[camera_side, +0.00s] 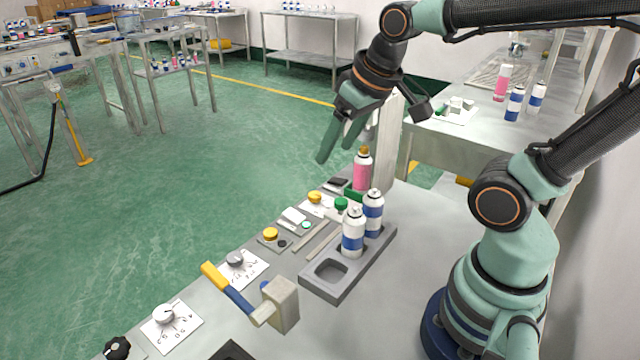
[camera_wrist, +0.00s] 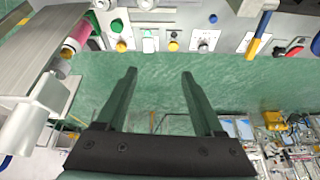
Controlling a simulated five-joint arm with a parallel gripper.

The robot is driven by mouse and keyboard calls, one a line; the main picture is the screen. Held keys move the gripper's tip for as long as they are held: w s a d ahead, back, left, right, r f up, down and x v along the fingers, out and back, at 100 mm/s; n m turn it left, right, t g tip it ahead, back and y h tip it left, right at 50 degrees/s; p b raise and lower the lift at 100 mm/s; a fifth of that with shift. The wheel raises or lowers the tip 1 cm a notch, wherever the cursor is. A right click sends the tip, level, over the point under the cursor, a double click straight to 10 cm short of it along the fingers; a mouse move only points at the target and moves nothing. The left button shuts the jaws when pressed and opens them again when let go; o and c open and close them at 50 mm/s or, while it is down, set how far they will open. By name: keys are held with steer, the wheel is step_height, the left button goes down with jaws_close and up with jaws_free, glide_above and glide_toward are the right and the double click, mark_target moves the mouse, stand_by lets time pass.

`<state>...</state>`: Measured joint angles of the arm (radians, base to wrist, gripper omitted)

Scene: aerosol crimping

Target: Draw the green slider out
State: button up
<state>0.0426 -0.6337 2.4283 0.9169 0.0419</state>
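A small green part (camera_side: 353,195), which looks like the green slider, shows at the foot of the pink can in the side view, partly hidden behind a blue-white can. A round green knob (camera_side: 341,204) sits just in front of it; a green round top also shows in the wrist view (camera_wrist: 117,25). My gripper (camera_side: 336,158) is open and empty, raised above and left of the pink can. Its two fingers stand wide apart in the wrist view (camera_wrist: 159,72), with green floor between them.
A pink can (camera_side: 362,174) stands close by. Blue-white cans (camera_side: 353,238) stand in a grey holder (camera_side: 343,290). Open floor lies left of the table.

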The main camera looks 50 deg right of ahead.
steer(key=w+d+f+m+g, duration=0.3)
steer(key=w+d+m, duration=0.1)
steer(key=d, duration=0.2)
steer(key=m+g, duration=0.2)
steer(key=m, duration=0.1)
glide_above(341, 201)
step_height(341, 201, down, 5)
step_height(341, 201, down, 12)
steer(key=shift+f, duration=0.15)
jaws_close()
stand_by(1.2)
